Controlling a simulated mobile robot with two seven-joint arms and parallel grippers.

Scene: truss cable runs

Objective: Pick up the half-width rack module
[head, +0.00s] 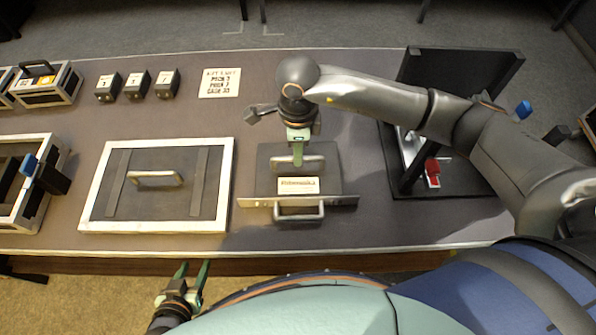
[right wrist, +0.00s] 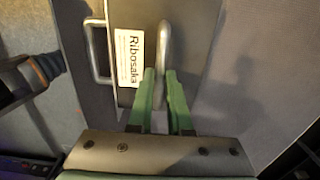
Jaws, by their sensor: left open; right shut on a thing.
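The half-width rack module (head: 265,178) is a dark flat box with a front plate, two metal handles and a white label. It lies on the table, right of the framed panel; I cannot tell whether it is lifted. My right gripper (head: 297,160) comes down from above and is shut on its rear handle. In the right wrist view the green fingers (right wrist: 160,75) close around this handle, beside the label on the module (right wrist: 190,25). My left gripper (head: 193,277) is open and empty, in front of the table's near edge.
A white-framed dark panel (head: 222,190) with a handle lies to the left. An open case (head: 60,160) stands at far left. Small black blocks (head: 137,86) and a printed card (head: 220,83) lie at the back. A black rack frame (head: 460,80) stands at right, under my right arm.

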